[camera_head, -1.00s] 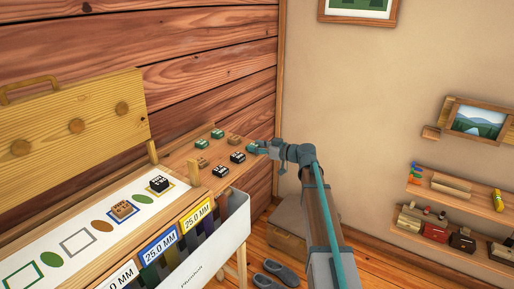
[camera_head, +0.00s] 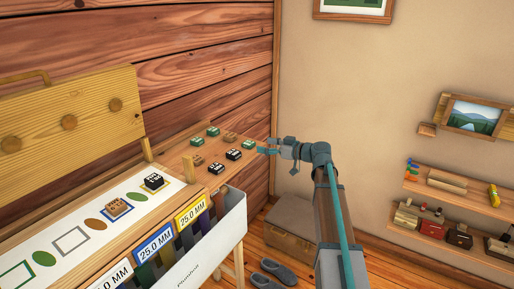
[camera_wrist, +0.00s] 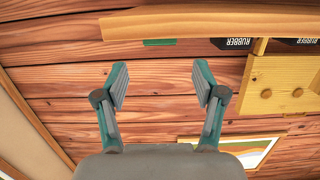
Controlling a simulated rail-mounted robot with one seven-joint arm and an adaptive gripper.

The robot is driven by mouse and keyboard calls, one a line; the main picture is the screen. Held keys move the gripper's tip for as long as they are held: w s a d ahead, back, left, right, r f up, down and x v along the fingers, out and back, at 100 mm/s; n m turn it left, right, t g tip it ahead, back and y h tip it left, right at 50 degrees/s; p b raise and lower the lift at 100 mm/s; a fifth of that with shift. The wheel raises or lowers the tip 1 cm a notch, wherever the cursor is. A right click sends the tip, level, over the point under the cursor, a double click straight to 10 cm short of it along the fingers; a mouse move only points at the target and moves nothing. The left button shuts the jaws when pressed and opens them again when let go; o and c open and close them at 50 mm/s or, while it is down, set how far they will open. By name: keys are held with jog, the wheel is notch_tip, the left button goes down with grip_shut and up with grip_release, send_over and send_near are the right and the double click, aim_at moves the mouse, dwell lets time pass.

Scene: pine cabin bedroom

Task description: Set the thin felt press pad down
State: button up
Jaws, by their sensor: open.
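Small labelled press pads in green, brown and black sit on the wooden side shelf (camera_head: 176,158). The green ones look like felt; one green pad (camera_head: 248,144) lies near the shelf's right edge, closest to my gripper (camera_head: 266,150). I cannot read its label or judge its thickness in the head view. In the wrist view a thin green pad (camera_wrist: 160,42) shows edge-on above the shelf edge (camera_wrist: 200,24). My gripper, also in the wrist view (camera_wrist: 160,84), is open, with nothing between its fingers. It is just right of the shelf, apart from the pads.
A black pad (camera_head: 154,181) and a brown pad (camera_head: 117,207) sit in outlined squares on the white sheet (camera_head: 100,243); other outlines there are empty. A raised wooden board (camera_head: 95,125) stands behind.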

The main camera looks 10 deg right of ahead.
jog(key=f+b+v, duration=0.1)
jog(key=v, duration=0.4)
jog(key=s+a+f+m+g+h, duration=0.1)
jog(key=s+a+f+m+g, duration=0.15)
jog(key=f, duration=0.75)
jog(key=s+a+f+m+g+h, duration=0.15)
jog(key=s+a+f, duration=0.25)
jog(key=f, duration=0.7)
jog(key=s+a+f+m+g+h, duration=0.1)
jog(key=s+a+f+g, duration=0.2)
jog(key=s+f, duration=0.55)
jog(key=s+a+f+m+g+h, duration=0.15)
jog(key=s+f, duration=0.45)
jog(key=f, duration=0.6)
jog(key=s+a+f+m+g+h, duration=0.1)
jog(key=s+f+g, duration=0.2)
jog(key=s+f, duration=0.45)
jog(key=s+a+f+g+h, duration=0.1)
jog(key=s+f+g, duration=0.3)
jog(key=s, duration=0.7)
jog(key=s+d+f+g+h, duration=0.1)
jog(key=s+d+f+h, duration=0.1)
jog(key=s, duration=0.8)
jog(key=s+d+f+m+g+h, duration=0.1)
jog(key=s+f, duration=0.3)
jog(key=s, duration=0.7)
jog(key=shift+s+d+g+h, duration=0.2)
jog(key=shift+d+g+h, duration=0.25)
jog(key=shift+h, duration=0.35)
